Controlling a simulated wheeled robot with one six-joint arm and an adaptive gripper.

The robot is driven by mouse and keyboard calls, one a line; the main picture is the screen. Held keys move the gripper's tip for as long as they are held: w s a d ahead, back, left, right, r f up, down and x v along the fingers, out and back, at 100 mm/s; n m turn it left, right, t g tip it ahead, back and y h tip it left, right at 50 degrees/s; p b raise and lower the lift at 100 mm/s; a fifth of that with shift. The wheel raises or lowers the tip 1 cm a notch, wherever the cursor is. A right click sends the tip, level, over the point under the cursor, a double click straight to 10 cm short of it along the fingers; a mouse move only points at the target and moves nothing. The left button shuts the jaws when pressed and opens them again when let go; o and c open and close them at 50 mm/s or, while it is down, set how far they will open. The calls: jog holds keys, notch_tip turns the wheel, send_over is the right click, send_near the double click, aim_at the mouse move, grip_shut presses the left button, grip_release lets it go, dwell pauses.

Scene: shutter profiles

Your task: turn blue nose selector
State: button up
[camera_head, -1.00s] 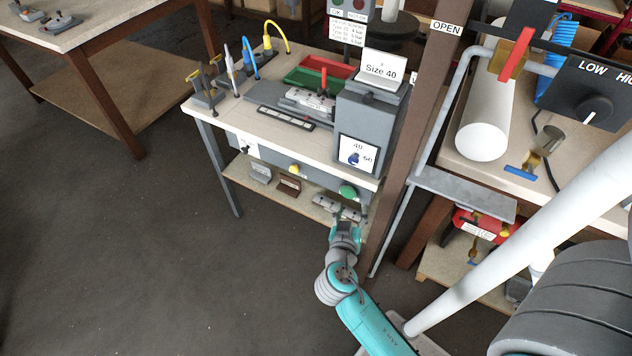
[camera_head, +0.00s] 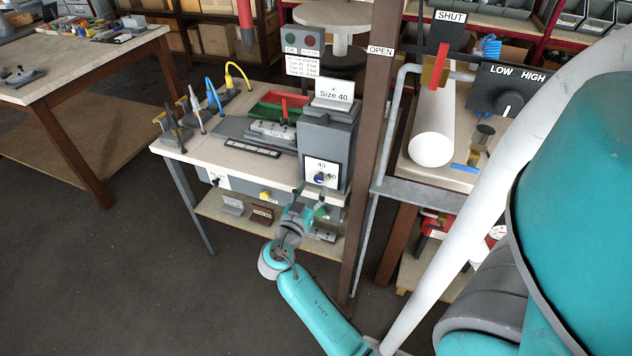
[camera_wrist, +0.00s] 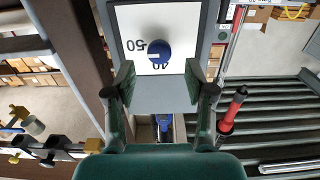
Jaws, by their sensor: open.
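The blue nose selector (camera_head: 320,178) is a small round knob on a white dial plate on the front of the grey machine box marked "Size 40" (camera_head: 328,150). In the wrist view the blue knob (camera_wrist: 158,51) shows from the front, a pale mark on its left side. The plate around it bears numbers, upside down there. My gripper (camera_head: 318,190) is just below and in front of the dial. In the wrist view my gripper (camera_wrist: 162,85) is open, its two fingers apart and empty. The knob lies beyond the fingertips, between their lines, and appears untouched.
The dark brown post (camera_head: 370,130) stands close right of the machine box. A red-handled tool (camera_wrist: 232,108) shows right of my gripper in the wrist view. The bench (camera_head: 215,160) holds hoses and trays. Open floor (camera_head: 130,260) lies to the left.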

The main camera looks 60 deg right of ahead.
aim_at(318, 179)
jog(key=shift+w+d, duration=0.1)
jog(key=shift+d, duration=2)
grip_shut()
